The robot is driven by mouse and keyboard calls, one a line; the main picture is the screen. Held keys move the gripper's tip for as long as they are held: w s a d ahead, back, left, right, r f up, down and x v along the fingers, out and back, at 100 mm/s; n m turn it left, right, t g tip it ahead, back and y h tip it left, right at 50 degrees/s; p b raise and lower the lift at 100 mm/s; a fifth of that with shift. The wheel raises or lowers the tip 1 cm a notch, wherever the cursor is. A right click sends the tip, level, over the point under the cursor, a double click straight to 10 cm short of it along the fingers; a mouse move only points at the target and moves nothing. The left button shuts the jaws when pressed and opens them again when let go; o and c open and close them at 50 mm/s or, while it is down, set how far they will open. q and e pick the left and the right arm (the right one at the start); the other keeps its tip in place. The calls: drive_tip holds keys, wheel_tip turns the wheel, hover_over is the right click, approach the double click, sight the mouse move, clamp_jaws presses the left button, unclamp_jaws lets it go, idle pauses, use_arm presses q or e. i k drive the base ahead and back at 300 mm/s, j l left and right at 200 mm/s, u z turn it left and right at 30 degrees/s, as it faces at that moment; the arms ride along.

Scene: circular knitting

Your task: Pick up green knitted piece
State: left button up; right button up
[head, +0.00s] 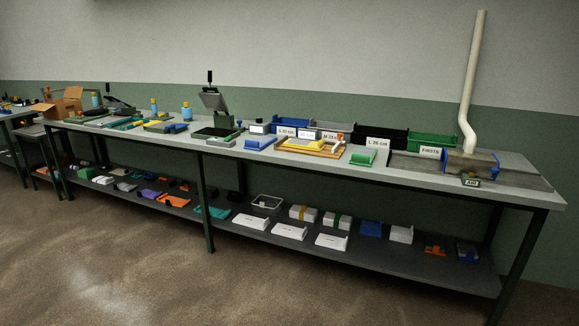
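A small flat green piece (361,158) lies on the long grey workbench (478,185), in front of the black bin (387,136) labelled "L 26 cm". It looks like a green knitted piece, but it is too small to be sure. Another flat teal-green item (212,212) lies on the lower shelf (375,258). Neither of my grippers is in view, and nothing is seen touching the green piece.
Blue and green bins (431,145) line the bench's back. A yellow piece on a wooden board (309,146) lies left of the green piece. A white pipe (473,80) rises at right. A press (214,105) stands further left. Open floor (130,265) lies in front.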

sight(363, 157)
drive_tip(key=i+j, duration=0.1)
drive_tip(key=i, duration=2.1)
drive_tip(key=l+z, duration=0.05)
drive_tip(key=l, duration=0.05)
